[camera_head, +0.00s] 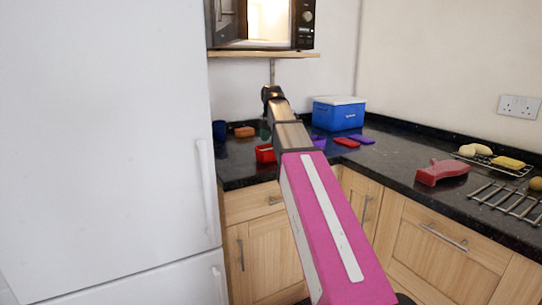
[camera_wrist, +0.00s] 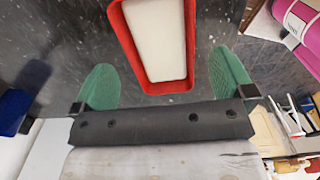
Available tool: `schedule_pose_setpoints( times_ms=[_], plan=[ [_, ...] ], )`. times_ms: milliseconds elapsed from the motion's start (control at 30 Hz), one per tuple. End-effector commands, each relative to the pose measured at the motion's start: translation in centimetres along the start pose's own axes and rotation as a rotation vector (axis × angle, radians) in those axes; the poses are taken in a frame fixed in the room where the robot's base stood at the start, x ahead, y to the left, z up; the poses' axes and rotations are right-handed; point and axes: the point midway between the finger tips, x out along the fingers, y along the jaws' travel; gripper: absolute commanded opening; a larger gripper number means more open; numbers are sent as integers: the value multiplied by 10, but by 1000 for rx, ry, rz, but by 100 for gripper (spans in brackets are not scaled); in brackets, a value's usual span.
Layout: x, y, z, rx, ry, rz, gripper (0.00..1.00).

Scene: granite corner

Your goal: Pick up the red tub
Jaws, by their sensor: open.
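The red tub (camera_head: 265,153) sits on the black granite counter, left of my arm, near the front edge by the fridge. In the wrist view the red tub (camera_wrist: 188,50) shows its red rim and white inside, and its top end is cut off by the frame. My gripper (camera_wrist: 162,80) is open, with one green finger on each side of the tub's near end. Gaps show between the fingers and the tub. In the head view my arm hides most of the gripper (camera_head: 266,128).
A blue cool box (camera_head: 339,114) with a white lid stands behind. A blue cup (camera_head: 219,130) and an orange block (camera_head: 244,132) are at the left. The fridge (camera_head: 100,150) borders the left.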

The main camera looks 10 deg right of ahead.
Motion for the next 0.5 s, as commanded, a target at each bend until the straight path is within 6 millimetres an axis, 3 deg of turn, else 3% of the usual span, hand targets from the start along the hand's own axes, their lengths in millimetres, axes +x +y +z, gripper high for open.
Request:
schedule_pose_setpoints(
  times_ms=[267,500],
  plan=[
    [20,-1,-1,0,0,0,100],
    [52,-2,-3,0,0,-1,100]
  ],
)
